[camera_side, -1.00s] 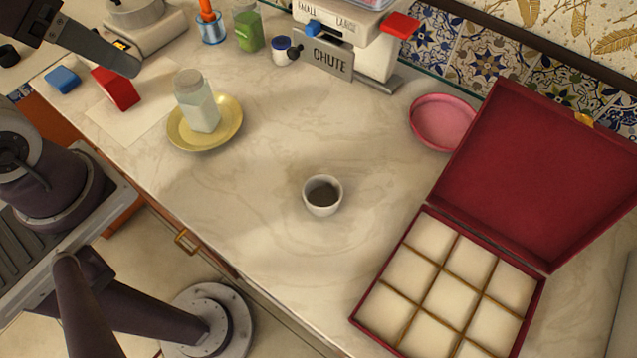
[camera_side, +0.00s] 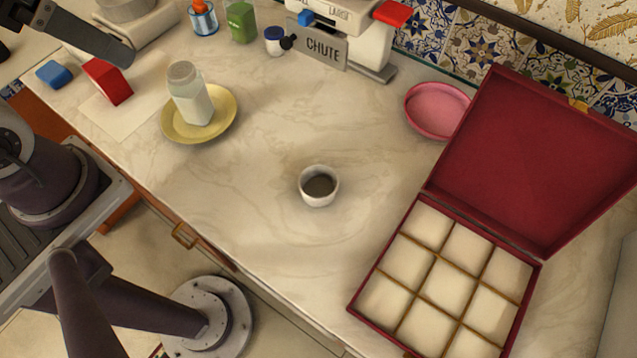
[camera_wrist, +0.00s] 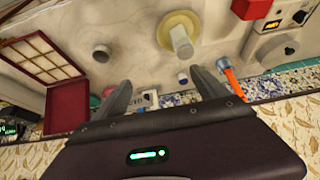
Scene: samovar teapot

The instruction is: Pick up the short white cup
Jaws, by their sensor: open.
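The short white cup (camera_side: 319,186) stands upright on the marble counter in the middle of the side view, with a dark grey inside. It also shows small in the wrist view (camera_wrist: 100,53), left of the fingers. My gripper (camera_wrist: 160,82) is open, its two fingers spread apart with nothing held. It is well away from the cup. In the side view only a dark part of my arm's end shows at the top left, above the counter's far left.
A yellow plate (camera_side: 227,123) with a white shaker (camera_side: 190,98) stands left of the cup. A red open box (camera_side: 372,282) with cream compartments is at right, a pink dish (camera_side: 437,112) behind. A CHUTE machine (camera_side: 322,52) stands at the back. Counter around the cup is clear.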

